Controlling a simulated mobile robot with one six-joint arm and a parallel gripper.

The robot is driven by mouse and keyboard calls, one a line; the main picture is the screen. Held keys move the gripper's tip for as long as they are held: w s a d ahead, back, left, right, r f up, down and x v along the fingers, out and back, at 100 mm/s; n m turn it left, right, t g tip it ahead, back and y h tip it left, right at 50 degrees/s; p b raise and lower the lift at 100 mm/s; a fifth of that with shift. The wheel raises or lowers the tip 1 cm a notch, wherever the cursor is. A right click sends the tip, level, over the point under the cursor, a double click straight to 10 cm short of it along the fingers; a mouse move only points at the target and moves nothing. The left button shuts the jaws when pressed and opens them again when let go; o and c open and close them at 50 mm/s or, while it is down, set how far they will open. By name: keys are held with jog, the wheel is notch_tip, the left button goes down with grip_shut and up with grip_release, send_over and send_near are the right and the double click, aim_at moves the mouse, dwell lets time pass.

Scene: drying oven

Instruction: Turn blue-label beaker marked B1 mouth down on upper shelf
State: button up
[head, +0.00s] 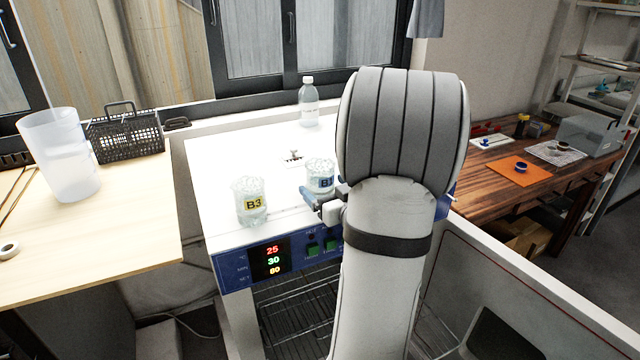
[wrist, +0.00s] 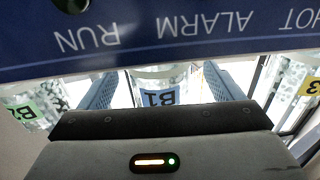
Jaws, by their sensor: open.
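The blue-label beaker B1 (head: 320,177) stands on the white oven top, its label upright in the head view. In the wrist view, which is upside down, B1 (wrist: 160,92) sits between the two blue fingers of my gripper (wrist: 158,78). The fingers are open, one on each side, with gaps visible. In the head view my gripper (head: 325,200) is at B1's front, partly hidden by my arm. Below the oven's front panel, a wire shelf (head: 300,305) shows in the open chamber; my arm hides part of it.
Yellow-label beaker B3 (head: 251,203) stands left of B1. A green-label beaker (wrist: 28,108) shows in the wrist view. A clear bottle (head: 308,104) stands at the back. The control panel (head: 270,262) edges the oven top. The open door (head: 530,300) is at right.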

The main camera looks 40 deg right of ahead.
jog(key=w, duration=0.3)
jog(key=w+d, duration=0.1)
jog(key=w, duration=0.1)
jog(key=shift+f, duration=0.2)
jog(key=shift+c, duration=0.4)
jog(key=c, duration=1)
notch_tip(320, 180, up, 10)
jog(key=shift+s+a+p, duration=0.1)
jog(key=shift+a+p, duration=0.05)
jog(key=shift+p, duration=0.7)
